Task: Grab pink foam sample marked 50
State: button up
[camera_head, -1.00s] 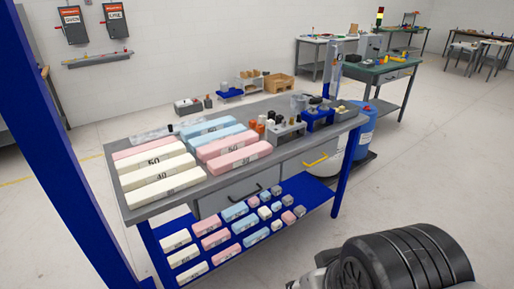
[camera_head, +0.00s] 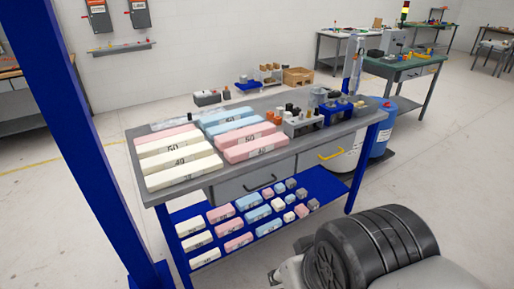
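The rear pink block (camera_head: 236,138) has a label that looks like 50, though the print is small. The front pink block (camera_head: 243,154) has a label that is hard to read. Another pink block (camera_head: 164,134) lies at the back left, behind the white blocks, and no number on it is readable. Smaller pink blocks (camera_head: 220,213) lie on the blue lower shelf, with labels too small to read. My gripper is not in view; a dark rounded part of my own body fills the lower right.
White blocks (camera_head: 184,177) and blue blocks (camera_head: 219,115) share the grey table (camera_head: 330,137). Small fixtures (camera_head: 301,124) stand right of the foam. A blue post (camera_head: 75,110) rises at the left, and a blue drum (camera_head: 382,129) stands beyond the table. The floor in front is clear.

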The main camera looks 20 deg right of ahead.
aim_at(230, 139)
jog(key=z, duration=0.4)
jog(key=i+j+z, duration=0.4)
jog(key=i+j, duration=0.15)
jog(key=i, duration=0.25)
jog(key=i+j+z, duration=0.45)
jog(key=i+j, duration=0.5)
jog(key=j, duration=0.1)
